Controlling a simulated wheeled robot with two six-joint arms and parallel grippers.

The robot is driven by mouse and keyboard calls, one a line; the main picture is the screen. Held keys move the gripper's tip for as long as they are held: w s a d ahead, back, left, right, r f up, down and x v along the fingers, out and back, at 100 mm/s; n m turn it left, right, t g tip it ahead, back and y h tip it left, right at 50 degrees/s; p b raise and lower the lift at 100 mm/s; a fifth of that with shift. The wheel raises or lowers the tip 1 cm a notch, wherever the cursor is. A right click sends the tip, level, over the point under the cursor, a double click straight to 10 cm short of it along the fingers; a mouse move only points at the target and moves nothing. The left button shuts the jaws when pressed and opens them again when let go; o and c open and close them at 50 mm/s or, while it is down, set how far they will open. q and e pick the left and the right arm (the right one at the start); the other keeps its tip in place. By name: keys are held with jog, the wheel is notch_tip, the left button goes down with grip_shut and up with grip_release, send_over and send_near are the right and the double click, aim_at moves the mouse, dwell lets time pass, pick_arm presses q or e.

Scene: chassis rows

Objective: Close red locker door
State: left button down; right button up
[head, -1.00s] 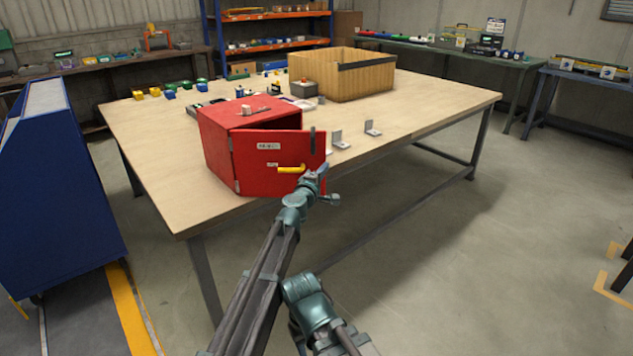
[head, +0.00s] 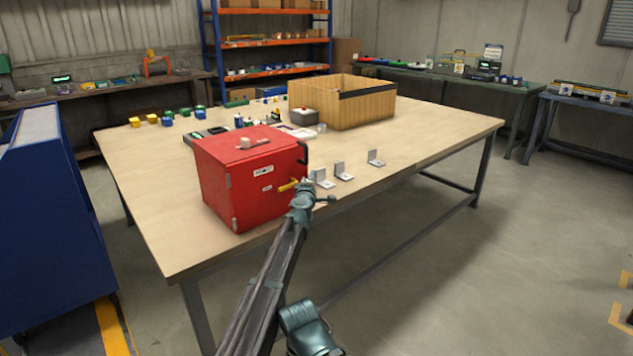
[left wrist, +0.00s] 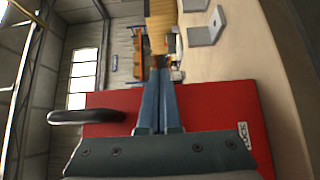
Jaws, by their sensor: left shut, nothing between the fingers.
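The red locker (head: 245,178) stands on the near edge of the wooden table. Its door (head: 268,195) lies against the front and looks flush or nearly flush; I cannot tell whether it is latched. The door has a yellow lever (head: 288,186), white labels and a dark handle (head: 303,153). My left gripper (head: 306,185) is at the door's right edge, beside the lever, its fingers shut and empty. In the left wrist view the shut fingers (left wrist: 158,103) lie in front of the red door (left wrist: 205,106), with the dark handle (left wrist: 85,116) at left. Contact is unclear.
Several metal brackets (head: 342,171) lie right of the locker. A wooden crate (head: 365,112) and small parts stand behind it. A blue cabinet (head: 50,220) is at the left. The table's right part (head: 430,137) is clear.

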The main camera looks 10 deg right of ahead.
pick_arm(q)
jog(key=shift+w+a+y, duration=0.25)
jog(key=shift+w+y, duration=0.05)
jog(key=shift+w, duration=0.2)
jog(key=shift+s, duration=0.1)
jog(key=v, duration=0.7)
jog(key=shift+s, duration=0.35)
